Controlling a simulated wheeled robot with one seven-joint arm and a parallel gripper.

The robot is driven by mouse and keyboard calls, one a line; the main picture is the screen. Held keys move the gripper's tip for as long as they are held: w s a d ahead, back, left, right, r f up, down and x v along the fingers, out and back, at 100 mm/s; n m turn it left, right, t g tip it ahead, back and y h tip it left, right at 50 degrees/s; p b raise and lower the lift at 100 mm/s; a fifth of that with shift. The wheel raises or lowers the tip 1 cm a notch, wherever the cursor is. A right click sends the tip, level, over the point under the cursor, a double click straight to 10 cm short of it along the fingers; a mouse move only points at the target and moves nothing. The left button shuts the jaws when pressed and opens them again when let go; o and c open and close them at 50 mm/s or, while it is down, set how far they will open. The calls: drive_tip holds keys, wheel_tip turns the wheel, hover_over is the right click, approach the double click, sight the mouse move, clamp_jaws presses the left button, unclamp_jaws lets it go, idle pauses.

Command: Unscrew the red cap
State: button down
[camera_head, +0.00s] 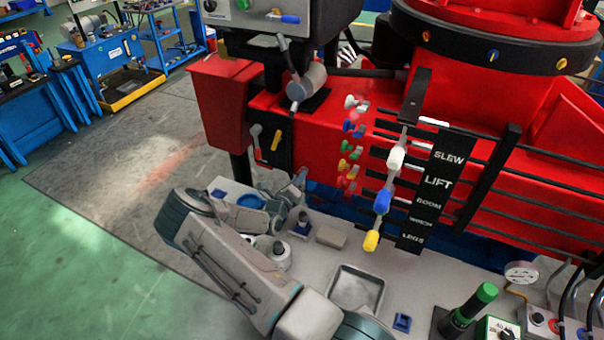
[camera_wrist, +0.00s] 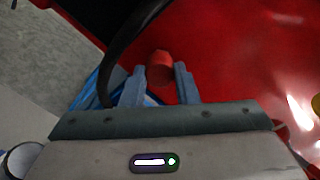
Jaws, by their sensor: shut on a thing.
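The red cap (camera_wrist: 160,66) shows in the wrist view as a short faceted red piece in front of a red panel. My gripper (camera_wrist: 159,82) has one finger on each side of it and is shut on it. In the head view my gripper (camera_head: 300,178) is at the foot of the red machine body (camera_head: 262,105), below the black lever panel. I cannot make out the cap in the head view, and what lies behind it is hidden.
A black hose (camera_wrist: 118,55) curves close past the left finger. Coloured couplings (camera_head: 352,155) stick out right of my gripper. Levers with white, blue and yellow knobs (camera_head: 383,201) hang further right. A grey bench (camera_head: 425,285) holds a metal tray (camera_head: 356,290) and bottles.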

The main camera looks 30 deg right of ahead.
drive_tip(key=shift+n, duration=0.4)
drive_tip(key=shift+s+a+n, duration=0.65)
drive_tip(key=shift+a+n, duration=0.2)
drive_tip(key=shift+s+a+n, duration=0.65)
drive_tip(key=shift+a+n, duration=0.2)
